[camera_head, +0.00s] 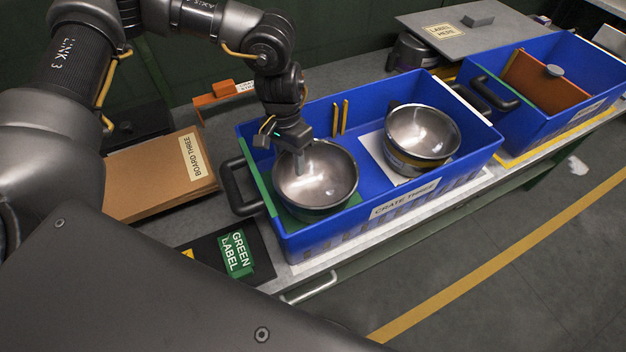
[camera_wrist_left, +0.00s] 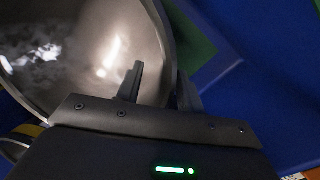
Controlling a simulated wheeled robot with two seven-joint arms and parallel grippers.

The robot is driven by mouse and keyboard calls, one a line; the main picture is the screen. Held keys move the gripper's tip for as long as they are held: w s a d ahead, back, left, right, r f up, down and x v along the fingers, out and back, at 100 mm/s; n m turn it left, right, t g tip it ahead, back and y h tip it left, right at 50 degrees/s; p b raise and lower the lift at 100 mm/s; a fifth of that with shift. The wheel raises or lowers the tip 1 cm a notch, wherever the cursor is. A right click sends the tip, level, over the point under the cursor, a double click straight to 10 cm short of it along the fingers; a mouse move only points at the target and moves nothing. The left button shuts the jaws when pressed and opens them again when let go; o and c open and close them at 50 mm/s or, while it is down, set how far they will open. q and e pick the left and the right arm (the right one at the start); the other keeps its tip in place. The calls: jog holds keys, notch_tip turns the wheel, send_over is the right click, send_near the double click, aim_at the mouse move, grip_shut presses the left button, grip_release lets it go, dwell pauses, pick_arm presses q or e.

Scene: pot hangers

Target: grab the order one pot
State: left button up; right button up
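A shiny steel pot (camera_head: 318,182) sits on a green sheet (camera_head: 286,208) at the left end of the blue crate labelled CRATE THREE (camera_head: 345,227). A second steel pot (camera_head: 422,133) stands to its right on a white sheet (camera_head: 377,150). No order number is readable on either pot. My left gripper (camera_head: 293,155) is at the rear left rim of the left pot. In the left wrist view this gripper (camera_wrist_left: 160,88) is open, one finger inside the pot (camera_wrist_left: 85,50) and the other outside, with the rim between them. The right gripper is out of view.
A second blue crate (camera_head: 541,120) with an orange board (camera_head: 540,85) stands to the right. A BOARD THREE box (camera_head: 150,170) and a GREEN LABEL block (camera_head: 237,252) lie left of the crate. The crate's black handle (camera_head: 236,190) is close to my left arm.

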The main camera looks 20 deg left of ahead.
pick_arm(q)
grip_shut()
jog(key=shift+w+r, duration=0.1)
jog(key=shift+r, duration=0.05)
